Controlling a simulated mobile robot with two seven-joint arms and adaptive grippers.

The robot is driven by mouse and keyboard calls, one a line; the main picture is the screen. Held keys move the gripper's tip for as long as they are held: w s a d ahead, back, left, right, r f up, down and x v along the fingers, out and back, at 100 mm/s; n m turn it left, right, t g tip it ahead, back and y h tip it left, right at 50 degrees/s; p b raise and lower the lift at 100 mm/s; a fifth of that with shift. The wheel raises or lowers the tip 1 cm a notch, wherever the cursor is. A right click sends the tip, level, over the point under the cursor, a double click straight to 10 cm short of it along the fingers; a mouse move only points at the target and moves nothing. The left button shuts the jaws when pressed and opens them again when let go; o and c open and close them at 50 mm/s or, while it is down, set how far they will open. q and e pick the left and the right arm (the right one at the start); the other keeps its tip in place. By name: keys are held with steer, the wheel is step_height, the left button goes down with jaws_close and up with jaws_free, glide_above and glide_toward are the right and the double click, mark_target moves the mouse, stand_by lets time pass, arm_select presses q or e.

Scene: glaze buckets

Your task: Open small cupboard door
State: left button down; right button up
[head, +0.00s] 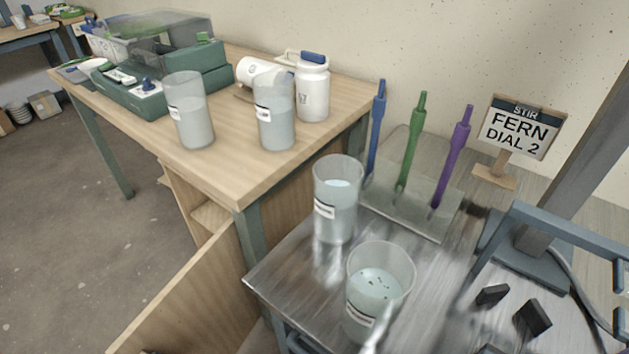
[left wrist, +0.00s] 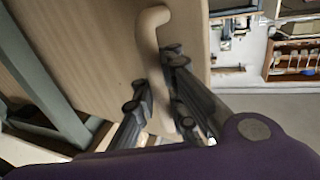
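The small cupboard door (head: 190,300) is a pale wooden panel at lower left in the head view. It stands swung out from the cupboard under the wooden table, and a shelf (head: 212,217) shows inside. In the left wrist view the door (left wrist: 85,45) fills the upper left, with a beige bar handle (left wrist: 150,30) on it. My left gripper (left wrist: 158,78) has its dark fingers on both sides of the handle, close against it. The fingers' exact contact is partly hidden. In the head view the handle and left gripper are out of sight. My right gripper is in neither view.
Beakers (head: 190,118) and a white bottle (head: 313,92) stand on the wooden table (head: 240,180). The metal table (head: 290,262) at right holds two more beakers, a stand with coloured stirrers (head: 410,155) and a sign (head: 520,127). The floor (head: 60,220) at left is clear.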

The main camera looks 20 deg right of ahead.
arm_select(q)
steer(key=shift+s+a, duration=0.15)
steer(key=shift+s, duration=0.55)
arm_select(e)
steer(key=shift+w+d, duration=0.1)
arm_select(q)
steer(key=shift+f, duration=0.1)
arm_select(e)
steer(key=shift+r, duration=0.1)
arm_select(q)
steer(key=c, duration=2)
jaws_free()
steer(key=shift+s+a, duration=0.1)
steer(key=shift+c, duration=0.2)
steer(key=shift+d, duration=0.3)
